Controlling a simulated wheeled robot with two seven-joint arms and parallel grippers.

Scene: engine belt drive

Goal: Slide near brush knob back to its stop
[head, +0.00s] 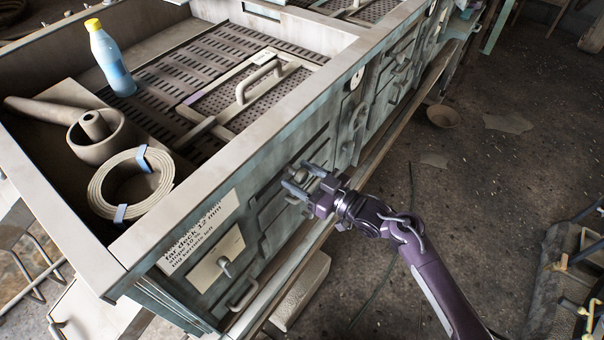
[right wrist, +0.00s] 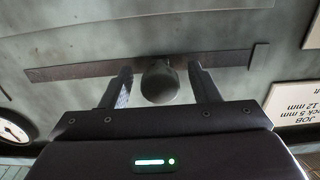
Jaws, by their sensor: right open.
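A round dark knob (right wrist: 160,82) sticks out from a long dark slotted strip (right wrist: 75,70) on the bench's front panel. The strip has a short raised piece at its right end in the right wrist view. My right gripper (right wrist: 160,70) is open, with one finger on each side of the knob and a visible gap to each. In the head view my right gripper (head: 303,178) is at the front panel and largely hides the knob. My left gripper is not in view.
The bench tray holds a bottle (head: 110,58), a coiled belt (head: 103,190), a cup-like part (head: 98,137) and a handled grate (head: 255,90). A label (head: 200,238) and lever plate (head: 217,258) are on the front panel. A gauge (right wrist: 14,131) shows in the wrist view.

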